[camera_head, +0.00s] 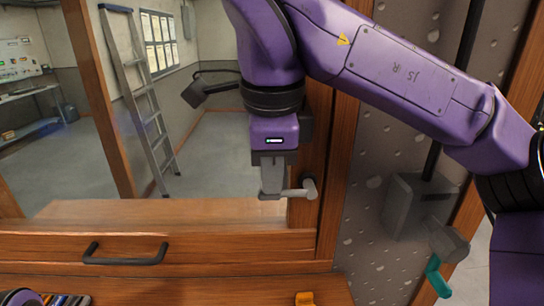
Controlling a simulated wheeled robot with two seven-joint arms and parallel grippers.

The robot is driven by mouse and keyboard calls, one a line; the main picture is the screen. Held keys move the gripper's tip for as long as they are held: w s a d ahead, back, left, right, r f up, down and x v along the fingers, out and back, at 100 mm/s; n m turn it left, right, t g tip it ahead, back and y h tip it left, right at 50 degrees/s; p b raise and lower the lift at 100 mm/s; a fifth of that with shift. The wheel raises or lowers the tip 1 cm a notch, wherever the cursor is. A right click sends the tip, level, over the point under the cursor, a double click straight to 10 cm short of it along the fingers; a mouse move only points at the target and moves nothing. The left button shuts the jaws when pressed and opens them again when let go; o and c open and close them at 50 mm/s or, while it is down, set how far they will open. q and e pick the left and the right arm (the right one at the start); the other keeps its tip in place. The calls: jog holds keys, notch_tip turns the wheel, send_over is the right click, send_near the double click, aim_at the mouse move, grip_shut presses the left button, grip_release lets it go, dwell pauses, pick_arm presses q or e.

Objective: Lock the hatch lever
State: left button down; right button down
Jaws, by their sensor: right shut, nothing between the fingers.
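A grey lever (310,187) is mounted on the wooden post at the middle of the view, and its short arm points left, roughly level. My right gripper (272,193) points down at the left end of this lever, with its fingers shut and empty. The fingers look very close to the lever tip; I cannot tell whether they touch it. A grey box (415,207) with a vertical rod and a teal-ended handle (436,277) is on the speckled panel to the right. My left gripper is not in view; a bit of purple shows at the bottom left corner.
A wooden ledge (160,212) and a board with a dark pull handle (125,258) lie in front. A small orange block (305,298) is at the bottom edge. A ladder (150,110) leans beyond the wooden frame. The opening left of my gripper is clear.

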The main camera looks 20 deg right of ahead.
jog(key=shift+w+f, duration=0.2)
jog(key=shift+w, duration=0.15)
jog(key=shift+s, duration=0.1)
jog(key=shift+s+a, duration=0.1)
